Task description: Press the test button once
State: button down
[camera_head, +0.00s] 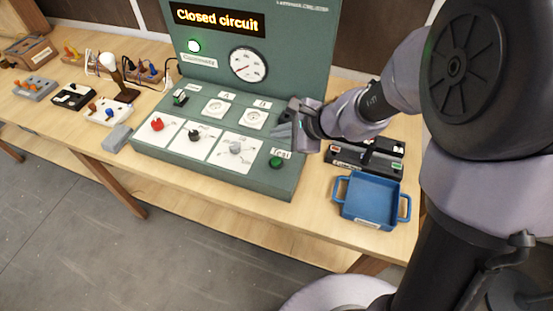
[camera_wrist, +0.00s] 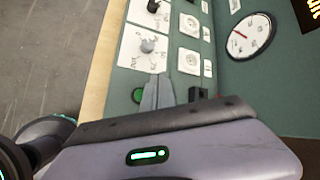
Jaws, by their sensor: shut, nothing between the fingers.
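The green round test button (camera_head: 276,162) sits at the front right corner of the green panel (camera_head: 220,172), beside a "Test" label (camera_head: 281,153). It also shows in the wrist view (camera_wrist: 137,95), partly hidden by my fingers. My gripper (camera_head: 280,133) is shut and empty. In the head view its fingertips hover near the panel's right side, behind the button. In the wrist view my gripper (camera_wrist: 158,80) appears right next to the button, and I cannot tell whether it touches. The display (camera_head: 216,18) reads "Closed circuit", and a green lamp (camera_head: 194,46) is lit beneath it.
The panel also holds red (camera_head: 157,125), black (camera_head: 195,135) and grey (camera_head: 235,147) knobs, two sockets and a dial (camera_head: 248,65). A blue tray (camera_head: 370,195) and a black case (camera_head: 345,160) stand at right. Several small parts lie at left on the wooden table.

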aim_at(279, 162)
notch_tip(279, 162, down, 8)
jog(key=b, duration=0.6)
jog(key=shift+r, duration=0.2)
jog(key=shift+f+b, duration=0.2)
jog(key=shift+b, duration=0.1)
jog(key=shift+f, duration=0.1)
dwell(1.1)
jog(key=shift+f+b, duration=0.35)
jog(key=shift+b, duration=0.2)
jog(key=shift+f+b, duration=0.4)
jog(key=shift+b, duration=0.1)
dwell(0.4)
jog(key=shift+r, duration=0.1)
jog(key=shift+r+p, duration=0.6)
jog(key=shift+r, duration=0.2)
